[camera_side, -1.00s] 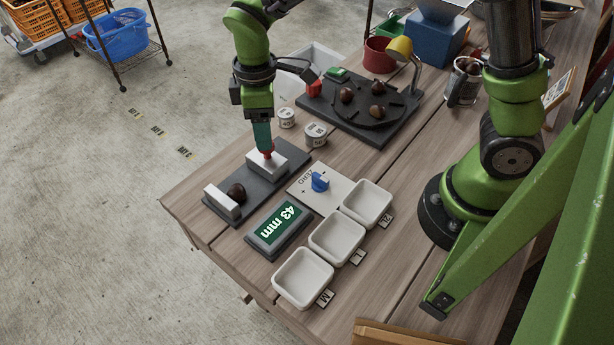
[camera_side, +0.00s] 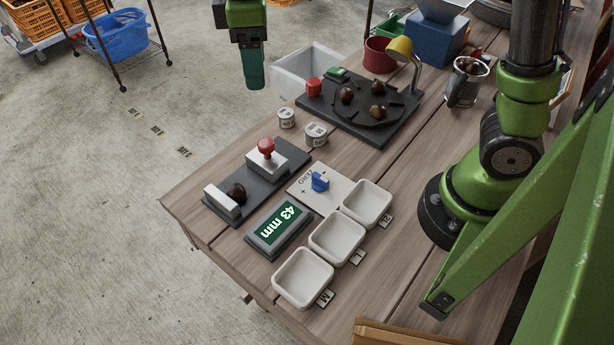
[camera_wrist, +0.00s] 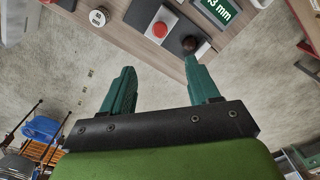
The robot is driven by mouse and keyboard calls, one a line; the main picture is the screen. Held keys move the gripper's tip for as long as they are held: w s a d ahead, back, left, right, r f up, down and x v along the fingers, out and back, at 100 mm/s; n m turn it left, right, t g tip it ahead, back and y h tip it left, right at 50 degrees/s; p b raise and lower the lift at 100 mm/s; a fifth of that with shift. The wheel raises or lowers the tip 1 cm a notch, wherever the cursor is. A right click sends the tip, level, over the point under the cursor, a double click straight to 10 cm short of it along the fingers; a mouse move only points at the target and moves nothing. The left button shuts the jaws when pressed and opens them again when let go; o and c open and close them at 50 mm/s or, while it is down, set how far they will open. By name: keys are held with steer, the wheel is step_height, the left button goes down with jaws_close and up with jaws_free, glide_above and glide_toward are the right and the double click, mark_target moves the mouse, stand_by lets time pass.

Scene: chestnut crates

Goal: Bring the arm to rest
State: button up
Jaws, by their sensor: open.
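My gripper (camera_side: 254,86) hangs in the air above and beyond the measuring device, clear of the table things. In the wrist view its two green fingers (camera_wrist: 158,90) stand apart with nothing between them. The measuring device (camera_side: 219,208) has a sliding block with a red knob (camera_side: 266,146), which also shows in the wrist view (camera_wrist: 160,30). A chestnut (camera_side: 237,193) lies between its jaw blocks; it shows in the wrist view too (camera_wrist: 190,44). The display (camera_side: 278,228) reads 43 mm.
Three empty white trays (camera_side: 303,277) with tags stand at the table front. A blue-knobbed plate (camera_side: 319,182), two small labelled cylinders (camera_side: 316,134) and a dark turntable unit (camera_side: 350,118) with several chestnuts share the table. A white bin (camera_side: 300,72) stands behind. Concrete floor lies open at left.

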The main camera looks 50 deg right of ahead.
steer(key=s+d+m+t+y, duration=0.2)
steer(key=s+d+m+t, duration=0.5)
steer(key=s+d+m, duration=0.4)
steer(key=shift+s+d+r+m, duration=0.35)
steer(key=shift+s+m, duration=0.65)
steer(key=shift+s, duration=0.2)
